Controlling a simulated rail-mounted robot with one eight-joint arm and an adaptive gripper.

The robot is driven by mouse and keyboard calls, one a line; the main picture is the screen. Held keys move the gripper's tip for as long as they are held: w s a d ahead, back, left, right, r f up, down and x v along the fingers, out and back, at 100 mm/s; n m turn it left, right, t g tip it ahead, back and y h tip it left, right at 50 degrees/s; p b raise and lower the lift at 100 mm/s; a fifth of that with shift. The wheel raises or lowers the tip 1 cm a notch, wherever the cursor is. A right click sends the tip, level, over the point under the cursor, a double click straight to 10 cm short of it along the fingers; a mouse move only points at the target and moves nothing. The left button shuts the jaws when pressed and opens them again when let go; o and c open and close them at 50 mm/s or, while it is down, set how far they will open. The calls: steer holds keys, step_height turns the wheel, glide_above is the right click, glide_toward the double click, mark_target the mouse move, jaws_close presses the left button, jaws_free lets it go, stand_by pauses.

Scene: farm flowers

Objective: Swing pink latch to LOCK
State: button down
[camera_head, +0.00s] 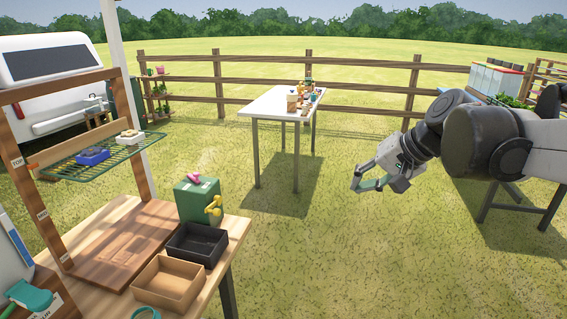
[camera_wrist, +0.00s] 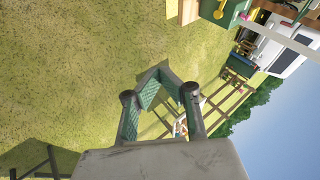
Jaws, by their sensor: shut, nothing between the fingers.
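A pink piece (camera_head: 193,177), which looks like the latch, sits on top of a green box (camera_head: 190,199) at the back of the wooden workbench. Its exact position and any LOCK marking are too small to read. The green box also shows at the top of the wrist view (camera_wrist: 229,10), with a bit of pink beside it. My gripper (camera_head: 357,184) hangs in the air over the grass, well to the right of the box. Its fingers meet at the tips in the wrist view (camera_wrist: 160,68). It is shut, empty and touches nothing.
A black tray (camera_head: 196,245) and a tan tray (camera_head: 168,283) stand in front of the green box. A yellow flower (camera_head: 214,208) is beside it. A wooden frame with a green wire shelf (camera_head: 104,158) rises at left. A white table (camera_head: 268,104) stands farther back. Open grass lies between.

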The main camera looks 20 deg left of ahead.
steer(key=w+a+f+n+g+y+p, duration=0.1)
steer(key=w+a+g+y, duration=0.1)
steer(key=w+a, duration=0.6)
steer(key=w+a+g+y+p, duration=0.15)
steer(key=w+a, duration=0.25)
steer(key=a, duration=0.7)
steer(key=w+a+f+n+g+y, duration=0.1)
steer(key=a+f+g+y, duration=0.1)
steer(key=a, duration=0.5)
steer(key=w+a+f+n+g+y, duration=0.1)
steer(key=w+a+f+g+y, duration=0.1)
steer(key=a+f, duration=0.3)
steer(key=a+g, duration=0.1)
steer(key=a, duration=0.2)
steer(key=shift+a+f, duration=0.1)
steer(key=x, duration=1.4)
steer(key=shift+s, duration=0.1)
